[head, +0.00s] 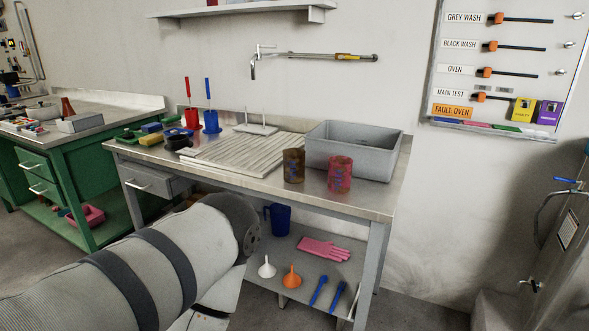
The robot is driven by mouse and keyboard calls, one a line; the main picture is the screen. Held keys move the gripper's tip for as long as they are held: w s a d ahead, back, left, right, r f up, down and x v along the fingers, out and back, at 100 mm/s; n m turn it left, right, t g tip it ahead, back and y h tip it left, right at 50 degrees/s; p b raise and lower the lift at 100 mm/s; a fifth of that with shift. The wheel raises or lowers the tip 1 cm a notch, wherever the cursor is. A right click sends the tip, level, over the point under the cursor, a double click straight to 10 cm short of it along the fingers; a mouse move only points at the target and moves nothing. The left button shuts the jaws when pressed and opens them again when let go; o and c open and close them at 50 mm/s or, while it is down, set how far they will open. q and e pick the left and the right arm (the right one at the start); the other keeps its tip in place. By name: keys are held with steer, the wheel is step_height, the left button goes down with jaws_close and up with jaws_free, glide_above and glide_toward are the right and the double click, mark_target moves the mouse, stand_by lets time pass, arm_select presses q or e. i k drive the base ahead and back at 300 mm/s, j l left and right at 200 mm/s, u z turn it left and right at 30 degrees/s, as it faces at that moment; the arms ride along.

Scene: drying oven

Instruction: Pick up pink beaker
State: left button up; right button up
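The pink beaker (340,175) stands upright on the steel workbench (382,203), near its front right edge. A brown beaker (294,166) stands close to its left. My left arm comes in from the lower left and ends in front of the bench, well short of the pink beaker and lower than it. No fingers of my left gripper can be made out. My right gripper is not in the picture.
A grey basin (352,150) sits right behind the pink beaker. A ribbed draining board (240,152) lies to the left. Below, the shelf holds a blue jug (279,219), pink gloves (322,249) and funnels. The bench front by the beakers is clear.

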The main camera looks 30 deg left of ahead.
mark_target(340, 167)
steer(key=i+j+u, duration=0.25)
steer(key=i+j, duration=0.65)
steer(key=j, duration=0.15)
steer(key=i+j+u, duration=0.25)
steer(key=i+j, duration=0.6)
steer(key=i, duration=0.15)
steer(key=z, duration=1.6)
